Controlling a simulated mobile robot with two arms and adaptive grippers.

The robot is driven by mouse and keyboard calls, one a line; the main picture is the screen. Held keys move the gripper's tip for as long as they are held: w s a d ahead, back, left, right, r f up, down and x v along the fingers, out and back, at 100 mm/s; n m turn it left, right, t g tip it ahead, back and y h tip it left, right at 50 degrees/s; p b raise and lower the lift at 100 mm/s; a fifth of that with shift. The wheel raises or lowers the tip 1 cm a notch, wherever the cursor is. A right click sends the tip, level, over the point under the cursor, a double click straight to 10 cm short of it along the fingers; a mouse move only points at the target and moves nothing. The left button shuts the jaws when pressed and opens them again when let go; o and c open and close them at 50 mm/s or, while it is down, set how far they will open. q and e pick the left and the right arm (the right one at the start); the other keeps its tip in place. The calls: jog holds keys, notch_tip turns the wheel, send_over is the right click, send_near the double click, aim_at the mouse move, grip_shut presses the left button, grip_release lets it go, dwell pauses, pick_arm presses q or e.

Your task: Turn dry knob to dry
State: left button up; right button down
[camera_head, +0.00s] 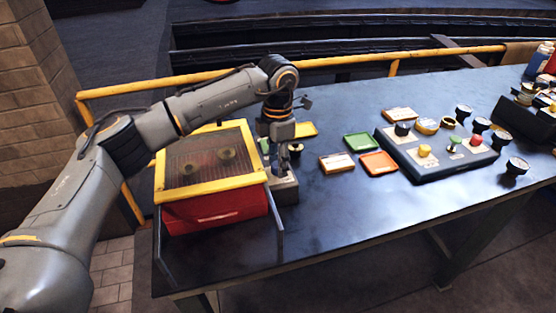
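My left gripper (280,157) points down at the right side of a red and yellow box with a mesh top (193,168). It is over a small grey control block (286,190) beside that box. A dark knob-like part (295,150) shows right next to the gripper; I cannot tell if they touch. The gripper and wrist cover much of the block, so the dry knob and its setting cannot be made out. The finger opening is too small and hidden to judge. My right gripper is out of view.
A control panel (428,165) with coloured knobs and gauges stands to the right. A yellow rail (340,60) runs behind. The table's front middle is clear.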

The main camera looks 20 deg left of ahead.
pick_arm(q)
notch_tip(320, 180, up, 12)
dwell(0.5)
dwell(0.4)
